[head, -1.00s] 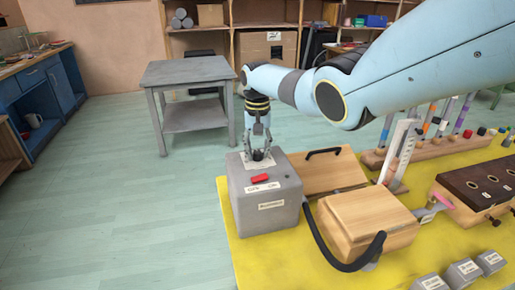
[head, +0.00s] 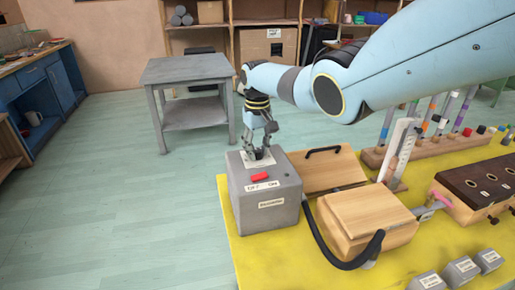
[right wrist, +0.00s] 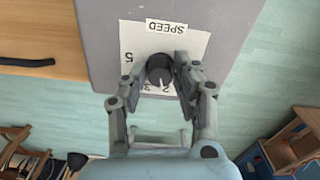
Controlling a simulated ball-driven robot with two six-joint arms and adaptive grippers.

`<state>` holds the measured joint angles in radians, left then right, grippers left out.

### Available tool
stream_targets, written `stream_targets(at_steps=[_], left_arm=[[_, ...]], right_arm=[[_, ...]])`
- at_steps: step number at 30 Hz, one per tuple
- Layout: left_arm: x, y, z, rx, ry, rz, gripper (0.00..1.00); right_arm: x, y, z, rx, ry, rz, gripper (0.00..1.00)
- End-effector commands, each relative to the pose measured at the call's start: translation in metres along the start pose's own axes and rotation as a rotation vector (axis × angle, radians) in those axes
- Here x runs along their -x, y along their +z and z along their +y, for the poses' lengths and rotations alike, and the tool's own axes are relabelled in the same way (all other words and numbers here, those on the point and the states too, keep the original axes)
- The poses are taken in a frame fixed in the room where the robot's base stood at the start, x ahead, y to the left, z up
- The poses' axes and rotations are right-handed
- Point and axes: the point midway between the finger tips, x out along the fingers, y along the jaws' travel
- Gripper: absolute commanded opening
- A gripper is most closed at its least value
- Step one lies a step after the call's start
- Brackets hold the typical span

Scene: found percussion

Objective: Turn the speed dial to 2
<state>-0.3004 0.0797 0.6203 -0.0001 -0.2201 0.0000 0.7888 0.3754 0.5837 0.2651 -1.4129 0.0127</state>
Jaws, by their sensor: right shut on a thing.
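The speed dial is a black round knob (right wrist: 160,68) on a white scale plate (right wrist: 190,43) marked SPEED, on top of a grey box (head: 265,203). My right gripper (right wrist: 159,73) has its fingers on either side of the knob and is shut on it. A white pointer line on the knob points close to the 2. The 3 and 5 also show, and the fingers hide other marks. In the head view my right gripper (head: 261,152) points down onto the box top. My left gripper is not in view.
A red switch (head: 259,176) sits on the box's front edge. Small labelled blocks (head: 463,269) stand at the front right.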

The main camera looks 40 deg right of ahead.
Motion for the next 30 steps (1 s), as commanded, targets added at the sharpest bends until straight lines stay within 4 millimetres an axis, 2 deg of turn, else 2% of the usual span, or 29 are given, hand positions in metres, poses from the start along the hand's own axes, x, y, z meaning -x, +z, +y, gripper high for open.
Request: stream_targets(at_steps=[4, 5, 10, 18, 22, 26, 30], left_arm=[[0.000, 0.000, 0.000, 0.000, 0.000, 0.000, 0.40], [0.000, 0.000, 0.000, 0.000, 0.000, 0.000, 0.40], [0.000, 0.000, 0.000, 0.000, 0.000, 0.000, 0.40], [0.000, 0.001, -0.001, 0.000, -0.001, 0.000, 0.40], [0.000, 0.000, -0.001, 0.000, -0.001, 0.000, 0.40], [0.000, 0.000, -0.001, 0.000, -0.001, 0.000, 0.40], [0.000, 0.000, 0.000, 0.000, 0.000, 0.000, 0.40]], right_arm=[[0.001, -0.001, -0.001, 0.000, -0.001, 0.003, 0.00], [0.001, -0.001, -0.001, 0.000, -0.001, 0.003, 0.30], [0.000, -0.001, -0.001, -0.001, -0.001, 0.002, 0.53], [0.001, 0.000, 0.000, -0.001, 0.000, 0.001, 0.53], [0.009, -0.001, 0.000, -0.001, 0.000, 0.003, 0.53], [0.028, -0.001, 0.000, 0.000, 0.001, 0.005, 0.53], [0.061, -0.001, 0.000, 0.000, 0.001, 0.006, 0.53]])
